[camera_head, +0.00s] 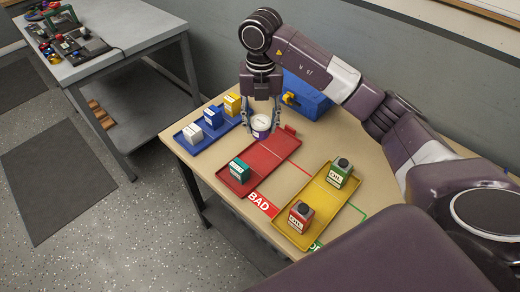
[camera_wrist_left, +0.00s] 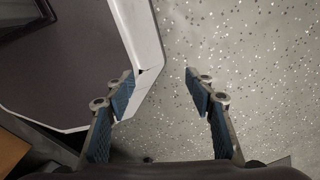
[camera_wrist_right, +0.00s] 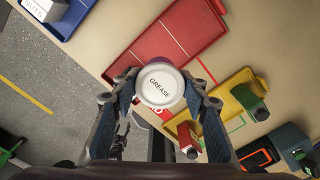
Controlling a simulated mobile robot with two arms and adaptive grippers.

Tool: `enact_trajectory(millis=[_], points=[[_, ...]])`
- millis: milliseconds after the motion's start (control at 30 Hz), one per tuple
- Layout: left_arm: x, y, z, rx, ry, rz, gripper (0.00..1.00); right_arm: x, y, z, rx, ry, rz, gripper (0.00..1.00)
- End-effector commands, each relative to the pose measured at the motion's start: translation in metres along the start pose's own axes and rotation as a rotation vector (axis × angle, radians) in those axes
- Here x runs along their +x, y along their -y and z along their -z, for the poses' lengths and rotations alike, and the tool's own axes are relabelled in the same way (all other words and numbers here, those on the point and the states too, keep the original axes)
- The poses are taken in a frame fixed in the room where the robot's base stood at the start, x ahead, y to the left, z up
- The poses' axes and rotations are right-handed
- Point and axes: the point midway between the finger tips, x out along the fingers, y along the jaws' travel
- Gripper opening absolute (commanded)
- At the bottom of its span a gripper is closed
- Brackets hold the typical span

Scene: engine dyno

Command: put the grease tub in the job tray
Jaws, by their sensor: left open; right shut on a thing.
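The grease tub (camera_head: 261,122), white-lidded, is held in my right gripper (camera_head: 262,127), whose fingers are shut around its sides. In the right wrist view the lid (camera_wrist_right: 160,85) reads GREASE and lies between the fingertips. The tub is near the far end of a red tray (camera_head: 268,160); I cannot tell its exact height. The red tray holds a teal box (camera_head: 239,170) at its near end. No tray carries a readable job label. My left gripper (camera_wrist_left: 160,95) is open and empty, over the speckled floor.
A blue tray (camera_head: 195,148) with white, blue and yellow boxes lies left of the red one. A yellow tray (camera_head: 318,205) with green and red oil cans lies right. A blue toolbox (camera_head: 305,97) stands behind. The red tray's middle is clear.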

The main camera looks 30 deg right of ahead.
Motion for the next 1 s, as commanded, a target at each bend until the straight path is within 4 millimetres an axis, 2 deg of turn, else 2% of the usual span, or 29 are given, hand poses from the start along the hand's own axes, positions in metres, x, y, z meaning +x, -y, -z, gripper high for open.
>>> enact_trajectory(millis=[100, 200, 367, 533, 733, 1000], points=[[-0.009, 0.001, 0.008, 0.0, -0.012, 0.001, 0.49, 0.03, 0.001, 0.001, 0.0, -0.004, 0.002, 0.13], [-0.012, 0.004, 0.024, 0.0, -0.034, 0.004, 0.49, 0.051, 0.0, 0.001, 0.0, -0.003, 0.001, 0.13], [-0.014, 0.006, 0.044, 0.0, -0.063, 0.007, 0.49, 0.069, 0.0, 0.0, 0.0, 0.001, -0.001, 0.13], [-0.016, 0.006, 0.039, 0.0, -0.054, 0.006, 0.49, 0.082, 0.0, 0.0, 0.0, -0.001, 0.0, 0.13], [-0.021, 0.004, 0.026, 0.0, -0.036, 0.004, 0.49, 0.111, -0.001, 0.0, 0.0, -0.001, 0.0, 0.13], [-0.02, 0.004, 0.023, 0.001, -0.031, 0.004, 0.49, 0.115, -0.001, -0.001, -0.001, 0.002, -0.001, 0.13]])
